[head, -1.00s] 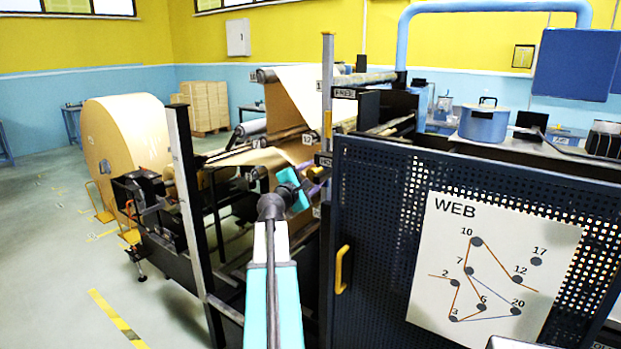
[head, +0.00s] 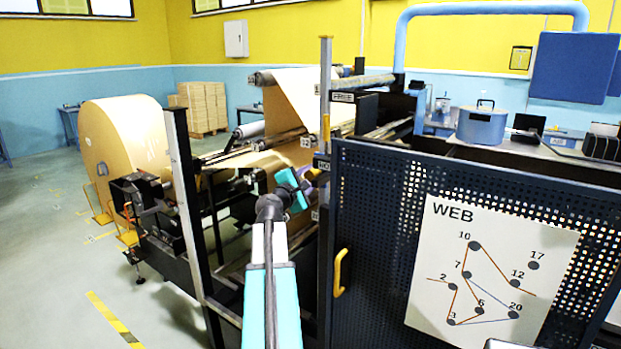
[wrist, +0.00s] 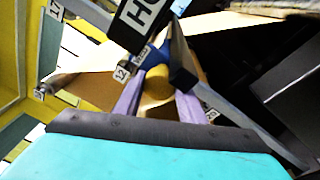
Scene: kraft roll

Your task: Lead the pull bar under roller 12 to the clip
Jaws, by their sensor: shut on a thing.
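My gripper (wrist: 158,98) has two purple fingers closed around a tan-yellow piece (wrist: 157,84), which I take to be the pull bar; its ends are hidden. In the head view my gripper (head: 312,178) is beside the machine's near upright, its fingertips partly hidden. The label of roller 12 (wrist: 121,73) shows just left of and beyond the fingers, with kraft paper (wrist: 90,92) behind. A blue part (wrist: 155,56) lies just past the held piece. A dark block (wrist: 182,62) stands close to its right. I cannot make out the clip for sure.
A perforated dark panel (head: 385,215) with a WEB diagram (head: 485,270) stands right of my arm. A metal post (head: 186,200) rises to the left. The HO-lettered plate (wrist: 140,16) and a grey rail (wrist: 245,122) are close to my gripper. The kraft roll (head: 100,150) stands far left.

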